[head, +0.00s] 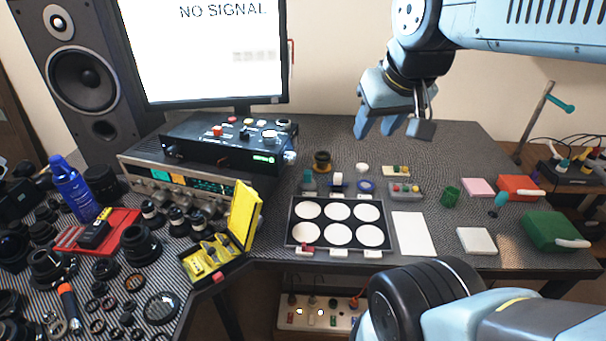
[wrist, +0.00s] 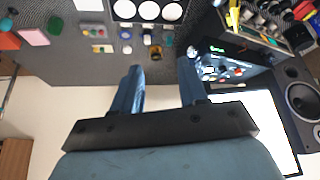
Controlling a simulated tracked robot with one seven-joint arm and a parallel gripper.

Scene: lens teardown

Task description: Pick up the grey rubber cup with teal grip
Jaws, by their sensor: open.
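The small teal-and-grey piece (head: 309,181), which looks like the grey rubber cup with teal grip, stands on the desk just behind the black tray's left corner. It also shows small in the wrist view (wrist: 168,39), beyond the fingertips. Its grey part is too small to make out clearly. My gripper (head: 376,129) is raised well above the back of the desk, to the right of the cup. In the wrist view my gripper (wrist: 160,67) has its two blue fingers apart with nothing between them.
A dark brass-coloured pot (head: 321,162) stands close behind the cup. The black tray (head: 290,238) with white discs lies in front. An open yellow case (head: 245,213) and stacked instruments (head: 180,178) stand to the left.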

